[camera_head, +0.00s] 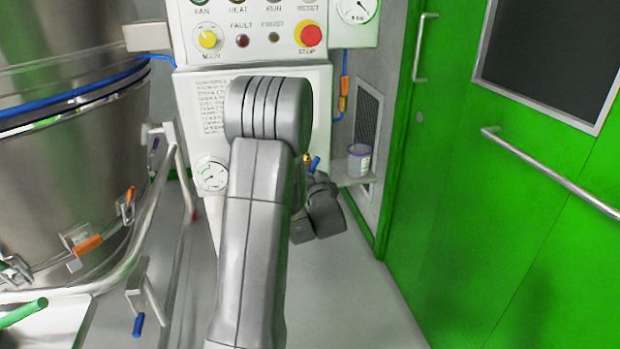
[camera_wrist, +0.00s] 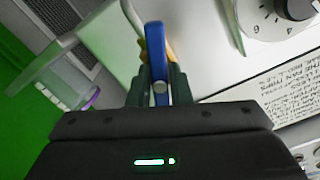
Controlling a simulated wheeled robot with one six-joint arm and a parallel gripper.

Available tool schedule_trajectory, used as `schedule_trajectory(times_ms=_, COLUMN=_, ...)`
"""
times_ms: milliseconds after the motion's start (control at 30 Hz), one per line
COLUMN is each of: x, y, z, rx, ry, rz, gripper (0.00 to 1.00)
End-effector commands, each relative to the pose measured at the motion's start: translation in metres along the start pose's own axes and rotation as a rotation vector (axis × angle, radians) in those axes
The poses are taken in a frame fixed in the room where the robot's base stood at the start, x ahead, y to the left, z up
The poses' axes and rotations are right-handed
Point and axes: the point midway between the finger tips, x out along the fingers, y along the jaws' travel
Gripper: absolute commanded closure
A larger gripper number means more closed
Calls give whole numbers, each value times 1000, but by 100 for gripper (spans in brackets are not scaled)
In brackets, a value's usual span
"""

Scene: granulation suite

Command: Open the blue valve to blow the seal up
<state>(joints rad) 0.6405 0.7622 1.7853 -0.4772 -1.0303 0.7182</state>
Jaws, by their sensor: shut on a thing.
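The blue valve handle (camera_wrist: 155,50) stands between the two fingers of my gripper (camera_wrist: 160,85) in the wrist view. The fingers are shut on it, and a bit of yellow brass shows beside it. In the head view, a small piece of the blue valve handle (camera_head: 315,163) and its brass body show just right of my arm, below the control panel. My arm hides most of the valve there, and my gripper's fingertips are hidden too.
The control panel (camera_head: 262,30) has a red stop button and a yellow knob. A cup (camera_head: 358,160) stands on a small shelf to the right. A steel vessel (camera_head: 75,170) fills the left; green doors (camera_head: 480,200) with handles close the right.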

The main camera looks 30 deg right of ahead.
Motion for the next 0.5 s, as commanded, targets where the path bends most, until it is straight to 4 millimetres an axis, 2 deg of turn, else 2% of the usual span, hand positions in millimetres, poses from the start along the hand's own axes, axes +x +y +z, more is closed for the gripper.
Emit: schedule_trajectory(times_ms=500, x=0, y=2, z=3, rx=-356, ry=1, rz=1, gripper=100)
